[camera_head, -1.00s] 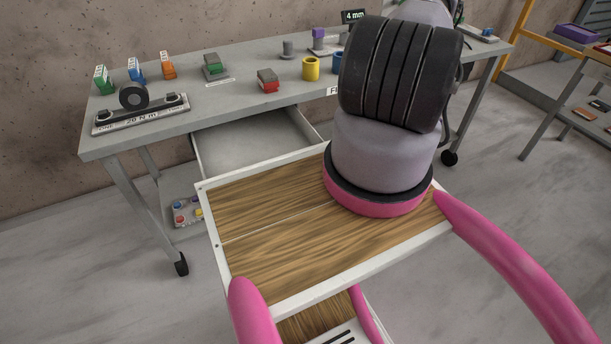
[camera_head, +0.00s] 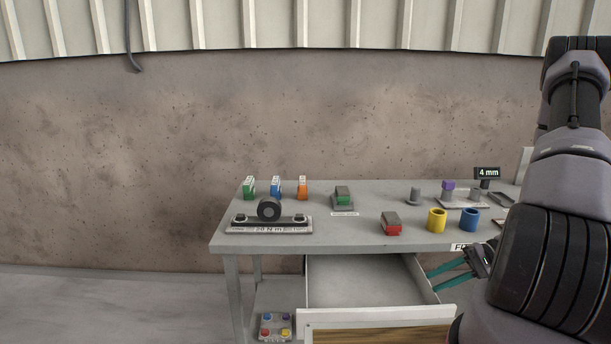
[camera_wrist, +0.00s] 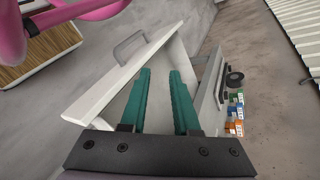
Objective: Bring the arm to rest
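My arm comes down the right side of the head view. My gripper (camera_head: 432,280) has two teal fingers pointing left, over the right part of the open drawer (camera_head: 350,282) of the grey workbench (camera_head: 340,240). In the wrist view the fingers of my gripper (camera_wrist: 159,71) are apart, with nothing between them. The white drawer front with its grey handle (camera_wrist: 130,47) shows beyond the fingers there. I cannot tell how far the fingers are from the drawer.
On the bench stand green, blue and orange boxes (camera_head: 275,188), a black roller fixture (camera_head: 268,212), a red-and-grey block (camera_head: 390,223), a yellow ring (camera_head: 436,220) and a blue ring (camera_head: 469,219). A button box (camera_head: 275,327) sits below. The floor at left is clear.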

